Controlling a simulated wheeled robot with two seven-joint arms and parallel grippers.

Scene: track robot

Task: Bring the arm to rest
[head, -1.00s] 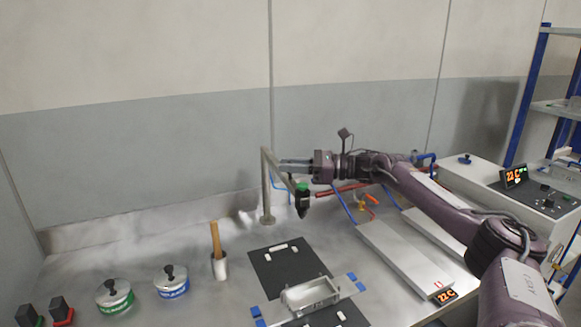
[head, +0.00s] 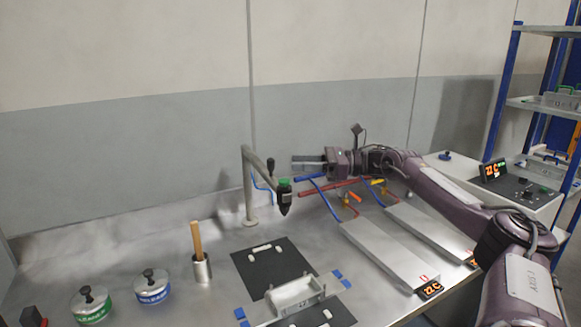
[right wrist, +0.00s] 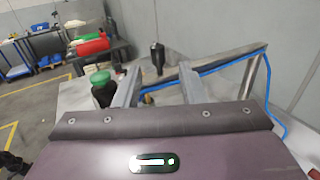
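My right arm (head: 455,195) reaches in from the right over the bench in the head view. Its gripper (head: 300,162) points left, level with the upper part of a metal stand (head: 249,190) and apart from it. In the right wrist view, the two fingers of the right gripper (right wrist: 160,88) stand apart with nothing held between them. A black tool with a green top (head: 285,195) hangs from the stand's arm, below and left of the fingers. The green-topped tool (right wrist: 103,88) also shows beside the left finger in the right wrist view. My left gripper is not in view.
Under the arm lie two long grey plates (head: 385,255) with blue, red and yellow handles. A white tray (head: 295,293), a dark mat (head: 270,265), a cup with a wooden handle (head: 201,268) and lidded pots (head: 152,287) stand on the bench. Blue shelving (head: 507,90) is at right.

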